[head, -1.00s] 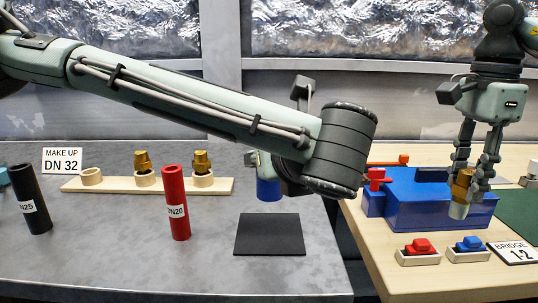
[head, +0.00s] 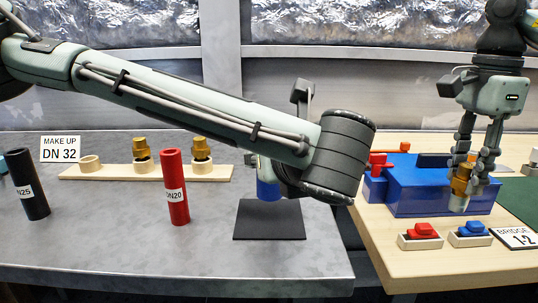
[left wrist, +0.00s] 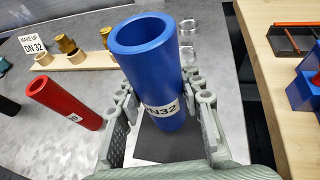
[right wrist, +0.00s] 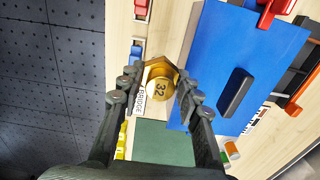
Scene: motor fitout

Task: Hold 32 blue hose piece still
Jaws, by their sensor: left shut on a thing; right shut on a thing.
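The blue hose piece (left wrist: 158,75), labelled DN32, stands roughly upright between the fingers of my left gripper (left wrist: 165,112), which is shut on it. In the head view my left arm hides most of the hose; only a lower blue part (head: 268,186) shows, above the black mat (head: 268,221). My right gripper (head: 471,172) is shut on a brass fitting (head: 461,180) with a paler lower end, held in front of the blue box (head: 430,192). In the right wrist view the fitting's end (right wrist: 159,86) reads 32.
A red DN20 hose (head: 175,187) and a black hose (head: 28,183) stand on the grey table. A wooden rack (head: 115,172) holds two brass fittings. Red (head: 421,231) and blue (head: 471,229) blocks sit in trays on the wooden table, beside the BRIDGE 1-2 sign (head: 514,237).

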